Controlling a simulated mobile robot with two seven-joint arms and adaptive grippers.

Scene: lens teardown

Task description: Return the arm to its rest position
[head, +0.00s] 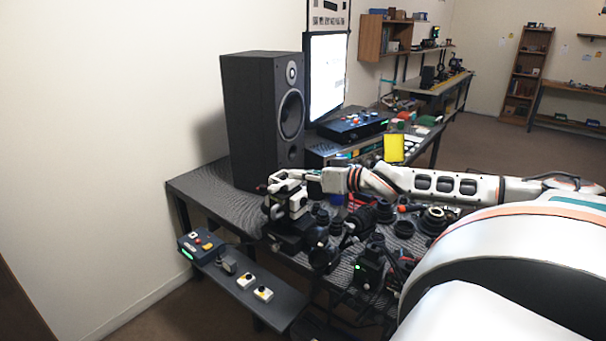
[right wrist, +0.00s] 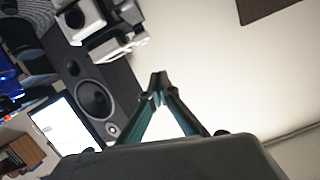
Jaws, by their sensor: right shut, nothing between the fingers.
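My right arm (head: 440,184) reaches in from the right across the workbench, and its gripper (head: 306,175) is in front of the black speaker, beside a white device. The gripper is small and partly lost against that device in the head view. In the right wrist view its dark green fingers (right wrist: 158,84) meet at the tips with nothing between them. Behind the tips is only pale wall. My left gripper is not in view.
The black speaker (head: 263,120) and a lit monitor (head: 327,75) stand behind the arm. The white device (head: 288,197) is by the bench's left end. Several dark lens parts (head: 403,229) crowd the bench below. A low shelf (head: 278,312) holds switch boxes. Open air lies above.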

